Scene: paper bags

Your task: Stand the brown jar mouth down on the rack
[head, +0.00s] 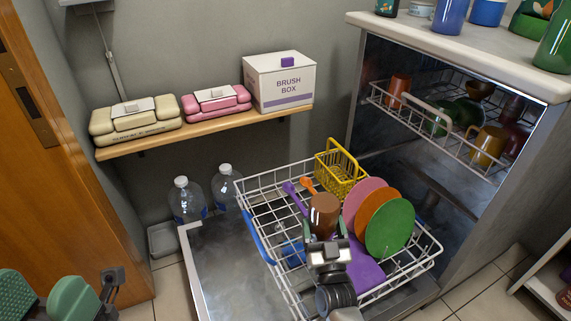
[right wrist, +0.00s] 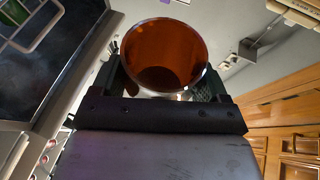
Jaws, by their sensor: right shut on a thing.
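The brown jar (head: 325,208) is in my right gripper (head: 326,238), between its two fingers, over the middle of the white wire rack (head: 272,180). In the head view its closed-looking end faces up. In the right wrist view the jar (right wrist: 164,55) shows a round, open-looking rim towards the camera, with an amber inside, between the fingers of the right gripper (right wrist: 165,85). The jar looks roughly upright, mouth down. I cannot tell whether it touches the rack. My left gripper (head: 45,297) is at the bottom left, its green pads apart and empty, away from the rack.
Pink (head: 362,196), orange (head: 378,212) and green (head: 390,228) plates stand right of the jar. A purple item (head: 366,270) lies in front of them. A yellow basket (head: 340,172) and purple and orange utensils are behind. The upper rack (head: 440,125) holds several cups.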

